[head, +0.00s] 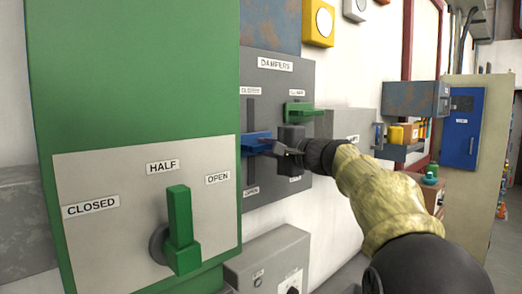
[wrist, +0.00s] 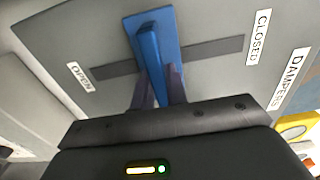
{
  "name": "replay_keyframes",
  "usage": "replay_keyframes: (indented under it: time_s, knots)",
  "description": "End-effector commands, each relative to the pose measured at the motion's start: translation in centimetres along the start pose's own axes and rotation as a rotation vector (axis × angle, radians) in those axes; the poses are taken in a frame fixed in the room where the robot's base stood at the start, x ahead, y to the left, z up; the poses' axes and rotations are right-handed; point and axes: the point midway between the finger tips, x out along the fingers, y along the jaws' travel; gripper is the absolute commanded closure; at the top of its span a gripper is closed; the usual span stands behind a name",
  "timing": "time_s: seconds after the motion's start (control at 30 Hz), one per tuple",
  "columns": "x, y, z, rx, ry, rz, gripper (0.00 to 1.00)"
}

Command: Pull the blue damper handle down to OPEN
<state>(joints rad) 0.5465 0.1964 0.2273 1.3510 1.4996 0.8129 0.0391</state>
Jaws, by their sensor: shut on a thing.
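The blue damper handle (head: 256,142) sits in the left vertical slot of the grey DAMPERS panel (head: 280,80). It stands around the middle of its slot, between the CLOSED label above and the OPEN label below. In the wrist view the blue handle (wrist: 150,55) lies between the two dark fingers, with slot showing on both sides. My gripper (head: 276,147) is shut on the blue handle; it also shows in the wrist view (wrist: 156,88). The fingers hide part of the handle in the head view.
A green damper handle (head: 303,112) sits high in the right slot, close above my gripper. A large green box (head: 130,80) with a green HALF/OPEN/CLOSED lever (head: 180,230) stands at the near left. A grey box (head: 268,262) is below the panel.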

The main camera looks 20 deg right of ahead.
Motion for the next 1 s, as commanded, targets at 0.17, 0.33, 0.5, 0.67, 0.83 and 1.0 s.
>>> replay_keyframes:
  time_s: [0.17, 0.33, 0.5, 0.67, 0.83, 1.0]
  knots:
    - [0.0, 3.8, 0.0, 0.000, -0.001, 0.000, 1.00]
    - [0.0, 5.8, 0.0, 0.000, -0.001, 0.001, 1.00]
    - [0.0, 7.1, 0.0, 0.001, -0.001, 0.000, 1.00]
    - [0.1, 7.6, 0.0, 0.000, -0.002, 0.001, 1.00]
    - [0.1, 7.8, 0.0, 0.001, -0.003, 0.004, 1.00]
    - [0.1, 8.0, 0.0, 0.002, -0.004, 0.008, 1.00]
